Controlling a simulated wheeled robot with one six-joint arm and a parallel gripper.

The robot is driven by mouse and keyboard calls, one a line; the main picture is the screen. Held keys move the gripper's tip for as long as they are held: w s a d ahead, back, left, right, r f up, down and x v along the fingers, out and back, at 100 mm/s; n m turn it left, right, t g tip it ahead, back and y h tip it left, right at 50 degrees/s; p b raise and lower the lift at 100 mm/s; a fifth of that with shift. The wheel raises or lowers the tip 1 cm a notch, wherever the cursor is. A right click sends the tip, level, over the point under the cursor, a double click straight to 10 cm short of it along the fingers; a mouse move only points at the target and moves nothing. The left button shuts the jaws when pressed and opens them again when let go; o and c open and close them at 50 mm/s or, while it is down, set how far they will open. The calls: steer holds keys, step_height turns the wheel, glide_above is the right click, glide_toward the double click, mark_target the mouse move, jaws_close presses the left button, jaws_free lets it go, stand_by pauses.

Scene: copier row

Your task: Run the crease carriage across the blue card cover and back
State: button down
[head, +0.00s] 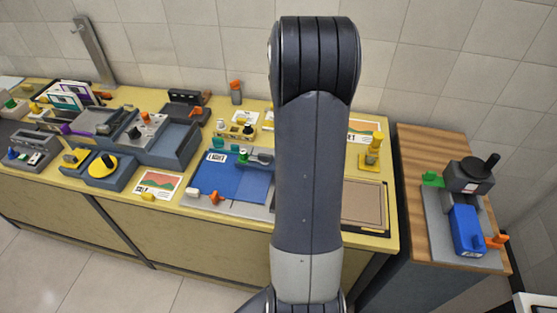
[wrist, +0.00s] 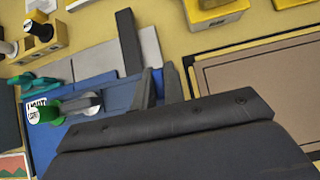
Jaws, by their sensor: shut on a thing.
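The blue card cover (head: 230,182) lies flat on a grey creasing base (head: 258,208) on the yellow counter; it also shows in the wrist view (wrist: 70,125). A green knob (head: 243,154) and a grey lever (head: 262,158) sit at its far edge; the knob appears left in the wrist view (wrist: 46,113). My gripper (wrist: 160,82) is at the right part of the card, with its fingers close together. It is shut on the crease carriage, which is mostly hidden by my fingers and wrist. In the head view my arm hides the gripper.
A dark upright bar (wrist: 128,42) stands just beyond my fingers. A framed brown board (head: 362,203) lies to the right. A yellow-based tool (head: 240,130) stands behind the creaser. A grey machine (head: 160,140) stands left, and a printed card (head: 158,184) lies near the front edge.

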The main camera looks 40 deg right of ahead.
steer(key=shift+s+a, duration=0.35)
steer(key=shift+a, duration=0.1)
stand_by(0.3)
steer(key=shift+s+a+b, duration=0.55)
steer(key=shift+s+a, duration=0.05)
steer(key=shift+a, duration=0.2)
steer(key=shift+s+a+b, duration=0.5)
steer(key=shift+s+a, duration=0.1)
steer(key=shift+a, duration=0.15)
steer(key=shift+s+a+b, duration=0.5)
steer(key=shift+s+a, duration=0.75)
steer(key=shift+a, duration=0.3)
steer(key=shift+s+a, duration=0.25)
steer(key=shift+a, duration=0.05)
steer(key=c, duration=1.6)
jaws_free()
steer(key=shift+c, duration=0.2)
steer(key=shift+r, duration=0.1)
